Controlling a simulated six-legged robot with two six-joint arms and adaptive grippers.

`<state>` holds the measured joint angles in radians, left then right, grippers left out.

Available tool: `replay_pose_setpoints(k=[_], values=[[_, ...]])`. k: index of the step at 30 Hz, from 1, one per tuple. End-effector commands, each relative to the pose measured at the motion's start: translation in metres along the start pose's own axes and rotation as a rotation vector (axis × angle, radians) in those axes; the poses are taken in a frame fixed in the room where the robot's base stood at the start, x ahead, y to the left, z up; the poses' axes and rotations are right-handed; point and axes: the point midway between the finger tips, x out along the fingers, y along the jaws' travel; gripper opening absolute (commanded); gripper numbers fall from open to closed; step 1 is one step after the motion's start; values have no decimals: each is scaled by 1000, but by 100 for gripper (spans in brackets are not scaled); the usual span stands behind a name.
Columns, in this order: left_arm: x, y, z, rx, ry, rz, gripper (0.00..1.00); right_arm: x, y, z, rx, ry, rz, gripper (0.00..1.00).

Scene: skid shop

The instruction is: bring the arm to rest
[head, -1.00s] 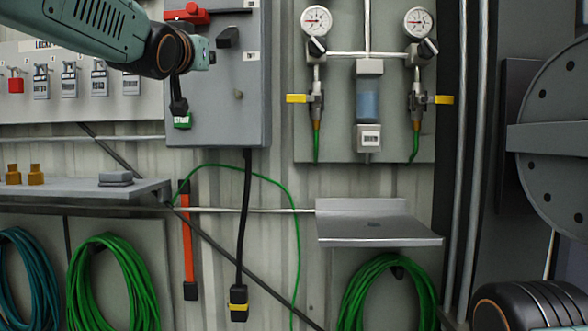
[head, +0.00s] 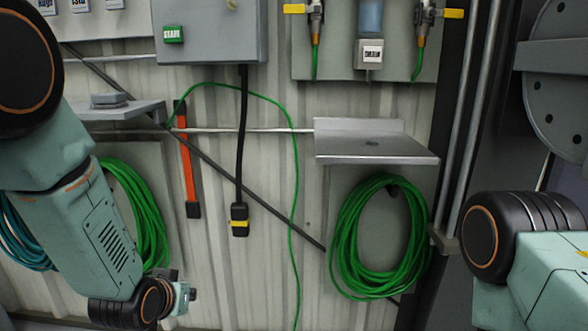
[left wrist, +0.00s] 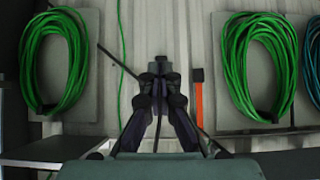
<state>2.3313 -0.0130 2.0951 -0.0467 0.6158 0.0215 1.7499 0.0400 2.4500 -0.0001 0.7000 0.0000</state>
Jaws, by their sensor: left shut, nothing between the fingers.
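My left arm comes down along the left of the head view, its wrist low near the bottom edge. My left gripper (head: 166,274) shows there only as a small dark piece above the wrist, foreshortened. In the left wrist view my left gripper (left wrist: 159,66) is shut; its fingers meet at the tips with nothing between them. It is apart from the wall. My right arm (head: 545,265) shows at the lower right of the head view; its gripper is out of frame.
Green hose coils (head: 385,240) hang on the wall. A metal shelf (head: 375,148) and a left shelf (head: 140,109) jut out. A black cable (head: 243,150) hangs beside an orange bar (head: 187,165). A green START button (head: 173,34) is on a grey box (head: 225,40).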

Motion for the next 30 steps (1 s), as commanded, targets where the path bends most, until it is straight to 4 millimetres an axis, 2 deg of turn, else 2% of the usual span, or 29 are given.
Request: replay_pose_setpoints(k=[1,5,9,15,18,21,24,30], values=[[-1,-1,37,-7,-64,-2,0,0,0,0,0,0,0,40],[-13,-1,122,-21,-214,-7,0,0,0,0,0,0,0,40],[-40,-1,209,-38,-384,-14,0,0,0,0,0,0,0,40],[-98,2,322,-65,-643,-22,0,0,0,0,0,0,0,40],[-125,3,364,-74,-751,-23,0,0,0,0,0,0,0,40],[-138,4,390,-79,-814,-24,0,0,0,0,0,0,0,40],[-145,5,403,-80,-846,-24,0,0,0,0,0,0,0,40],[-147,5,406,-80,-853,-24,0,0,0,0,0,0,0,40]])
